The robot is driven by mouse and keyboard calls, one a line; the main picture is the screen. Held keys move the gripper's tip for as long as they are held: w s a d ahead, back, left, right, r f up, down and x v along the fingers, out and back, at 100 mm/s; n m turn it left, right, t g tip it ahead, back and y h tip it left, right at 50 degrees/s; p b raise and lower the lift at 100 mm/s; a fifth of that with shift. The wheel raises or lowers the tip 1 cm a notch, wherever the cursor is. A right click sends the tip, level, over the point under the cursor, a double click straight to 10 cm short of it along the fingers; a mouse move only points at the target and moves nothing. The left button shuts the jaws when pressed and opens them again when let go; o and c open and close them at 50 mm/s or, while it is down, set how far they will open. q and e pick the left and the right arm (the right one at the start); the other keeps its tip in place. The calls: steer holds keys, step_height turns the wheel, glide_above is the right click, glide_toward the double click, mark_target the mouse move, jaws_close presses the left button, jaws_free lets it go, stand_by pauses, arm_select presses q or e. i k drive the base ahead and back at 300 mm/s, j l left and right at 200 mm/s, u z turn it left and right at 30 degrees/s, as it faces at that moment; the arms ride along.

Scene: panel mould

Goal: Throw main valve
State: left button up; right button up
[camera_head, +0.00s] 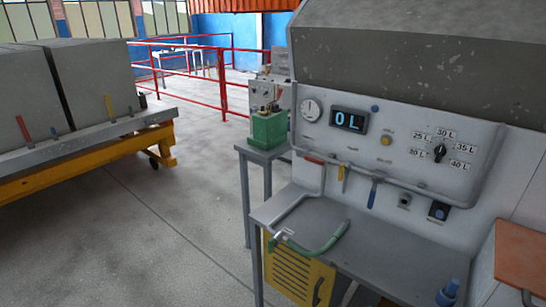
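A grey control panel (405,125) stands at the right. Handles sit along the pipe at its lower edge: a red one (313,159) lying roughly level, a yellow one (344,178) hanging down, and a blue one (373,193) hanging down. I cannot tell from any label which is the main valve. The display (349,121) reads 0 L. A black selector knob (440,152) sits among labels from 20 L to 40 L. Neither of my grippers is in view.
A grey bench (365,245) below the panel carries a green-and-grey hose (320,245). A yellow vented box (297,272) is under it. A green container (269,129) stands on a side stand. Grey moulds on a yellow frame (90,160) are left. The floor between is clear.

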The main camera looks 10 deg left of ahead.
mark_target(315, 160)
steer(key=i+j, duration=0.15)
steer(key=j, duration=0.25)
steer(key=i+j+z, duration=0.15)
steer(key=j, duration=0.2)
steer(key=i+j, duration=0.1)
steer(key=j, duration=0.3)
steer(key=z, duration=0.05)
